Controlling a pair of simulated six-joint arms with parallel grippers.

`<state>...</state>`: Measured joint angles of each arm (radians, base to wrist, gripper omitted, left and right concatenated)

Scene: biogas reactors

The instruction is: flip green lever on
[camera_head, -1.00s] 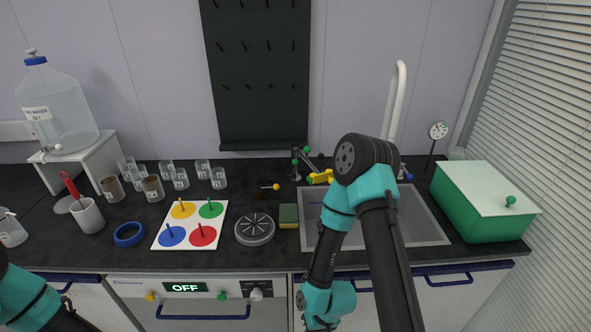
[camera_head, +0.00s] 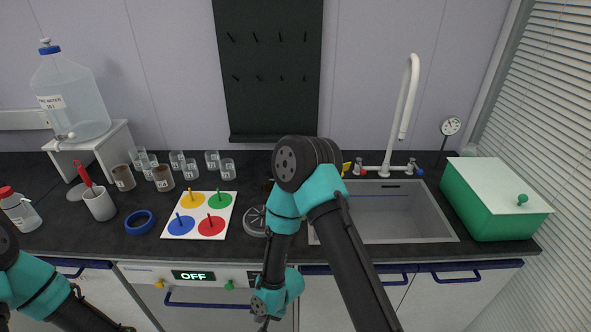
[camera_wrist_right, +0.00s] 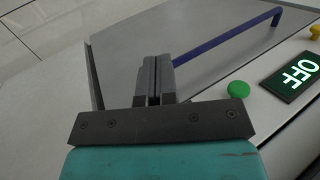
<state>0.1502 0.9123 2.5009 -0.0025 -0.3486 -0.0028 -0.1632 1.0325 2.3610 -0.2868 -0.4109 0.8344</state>
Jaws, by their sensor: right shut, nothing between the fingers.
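The green lever's round knob (camera_head: 229,284) sits on the front panel below the worktop, right of the lit display (camera_head: 193,276) that reads OFF. In the right wrist view the green knob (camera_wrist_right: 238,89) is right of my fingers and apart from them, next to the OFF display (camera_wrist_right: 297,76). My right gripper (camera_head: 264,322) reaches down in front of the cabinet, right of and below the knob. In the wrist view its fingers (camera_wrist_right: 154,78) are together and empty. My left arm is at the lower left; its gripper is out of the picture.
A yellow knob (camera_head: 159,283) is left of the display. A blue drawer handle (camera_head: 210,304) runs below the panel and also crosses the wrist view (camera_wrist_right: 225,42). The worktop edge (camera_head: 140,258) overhangs the panel. My right arm hides the panel's right end.

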